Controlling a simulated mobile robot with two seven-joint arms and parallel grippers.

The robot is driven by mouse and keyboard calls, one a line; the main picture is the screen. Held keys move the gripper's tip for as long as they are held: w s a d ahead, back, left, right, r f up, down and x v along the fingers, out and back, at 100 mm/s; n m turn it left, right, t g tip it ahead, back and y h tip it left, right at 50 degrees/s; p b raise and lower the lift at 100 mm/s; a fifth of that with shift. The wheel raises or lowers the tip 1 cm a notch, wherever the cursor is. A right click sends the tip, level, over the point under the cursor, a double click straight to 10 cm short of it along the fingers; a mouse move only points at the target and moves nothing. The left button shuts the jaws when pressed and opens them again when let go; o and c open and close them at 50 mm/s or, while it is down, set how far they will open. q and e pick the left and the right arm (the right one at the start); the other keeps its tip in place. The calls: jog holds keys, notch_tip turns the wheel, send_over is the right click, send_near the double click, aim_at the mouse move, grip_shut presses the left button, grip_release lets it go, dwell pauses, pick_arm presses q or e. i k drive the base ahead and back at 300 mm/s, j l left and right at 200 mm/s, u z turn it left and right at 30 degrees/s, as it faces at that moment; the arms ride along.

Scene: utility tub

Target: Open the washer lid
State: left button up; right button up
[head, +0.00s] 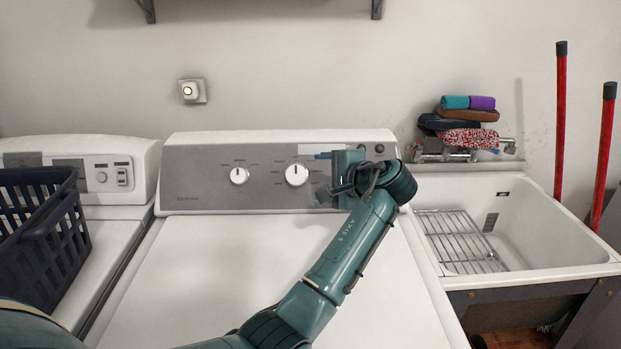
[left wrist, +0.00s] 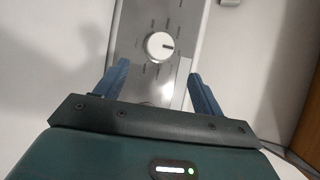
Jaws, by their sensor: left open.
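The washer has a white lid (head: 225,270) that lies flat and closed in the head view. Its grey control panel (head: 215,185) with white knobs stands upright behind the lid. My left gripper (head: 325,175) is in front of the right half of this panel, above the back of the lid. In the left wrist view its two blue fingers (left wrist: 160,85) are spread apart with nothing between them. A white knob (left wrist: 159,46) on the panel shows beyond the fingertips. My left forearm covers part of the lid. My right gripper is not seen.
A dark laundry basket (head: 45,225) sits on the neighbouring machine (head: 105,240) at left. A white utility tub (head: 545,235) with a wire rack (head: 460,240) stands at right. Folded cloths (head: 460,120) lie behind it, and red poles (head: 561,120) lean beside it.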

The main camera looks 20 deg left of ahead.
aim_at(201, 278)
jog(key=k+l, duration=0.25)
jog(key=k, duration=0.2)
jog(key=k+l, duration=0.25)
jog(key=k, duration=0.25)
jog(key=k+l, duration=0.2)
jog(key=k, duration=0.25)
